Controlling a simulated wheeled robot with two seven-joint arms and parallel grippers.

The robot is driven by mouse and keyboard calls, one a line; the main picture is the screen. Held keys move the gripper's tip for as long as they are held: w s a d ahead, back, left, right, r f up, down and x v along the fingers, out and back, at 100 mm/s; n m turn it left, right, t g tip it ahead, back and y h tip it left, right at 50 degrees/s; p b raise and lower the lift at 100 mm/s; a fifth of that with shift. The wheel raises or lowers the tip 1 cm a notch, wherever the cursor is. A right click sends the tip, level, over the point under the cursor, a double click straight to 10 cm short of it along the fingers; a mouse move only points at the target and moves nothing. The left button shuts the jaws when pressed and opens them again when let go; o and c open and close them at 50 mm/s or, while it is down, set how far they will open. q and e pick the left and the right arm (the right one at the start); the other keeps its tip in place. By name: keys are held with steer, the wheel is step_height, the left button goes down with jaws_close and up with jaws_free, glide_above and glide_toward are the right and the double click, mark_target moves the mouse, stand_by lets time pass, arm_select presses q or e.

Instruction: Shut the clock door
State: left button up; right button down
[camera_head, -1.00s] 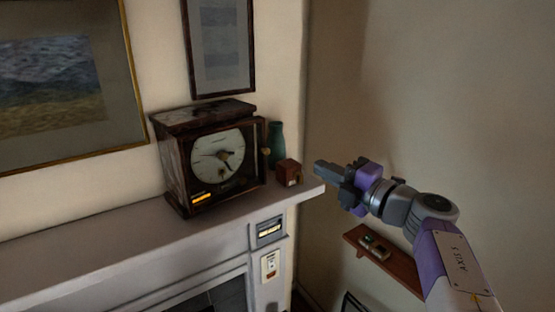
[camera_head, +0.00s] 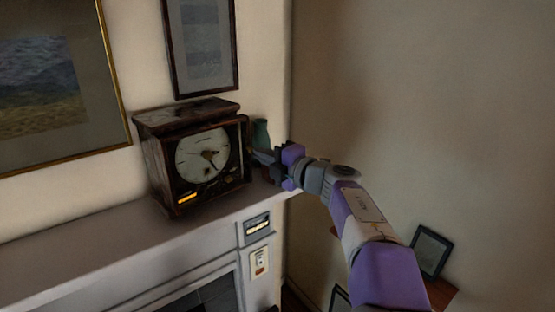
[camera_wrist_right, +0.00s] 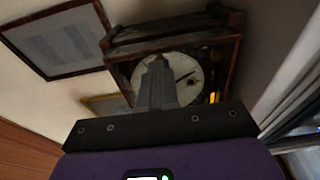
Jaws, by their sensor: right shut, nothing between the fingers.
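The clock (camera_head: 158,170) is a dark wooden case with a pale round dial (camera_head: 203,155), standing upright on the mantel shelf. Its glazed, dark-framed door (camera_head: 243,140) is at the front; how far it stands open is hard to tell. My right gripper (camera_head: 256,155) is shut and empty, with its fingertips close to the clock's right edge; whether they touch the door I cannot tell. In the right wrist view the shut fingers (camera_wrist_right: 157,80) overlap the lower left of the dial (camera_wrist_right: 185,72). My left gripper is not in view.
A green vase (camera_head: 260,133) stands just right of the clock, partly hidden behind my gripper. The white mantel (camera_head: 110,235) is bare to the left. Framed pictures (camera_head: 202,45) hang behind. A low brown shelf (camera_head: 440,294) holds a dark frame (camera_head: 430,252) at right.

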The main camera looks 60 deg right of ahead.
steer(key=shift+w+d, duration=0.1)
steer(key=shift+w, duration=0.25)
arm_select(q)
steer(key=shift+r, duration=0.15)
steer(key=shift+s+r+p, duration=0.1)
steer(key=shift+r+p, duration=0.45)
steer(key=shift+p, duration=0.1)
arm_select(e)
steer(key=shift+w+d, duration=0.75)
steer(key=shift+w, duration=0.25)
steer(key=shift+s, duration=0.1)
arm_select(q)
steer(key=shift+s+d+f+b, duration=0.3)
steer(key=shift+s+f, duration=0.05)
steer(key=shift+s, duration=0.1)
arm_select(e)
steer(key=s+a, duration=0.1)
steer(key=s, duration=1.3)
steer(key=shift+a+r, duration=0.15)
steer(key=shift+r, duration=0.05)
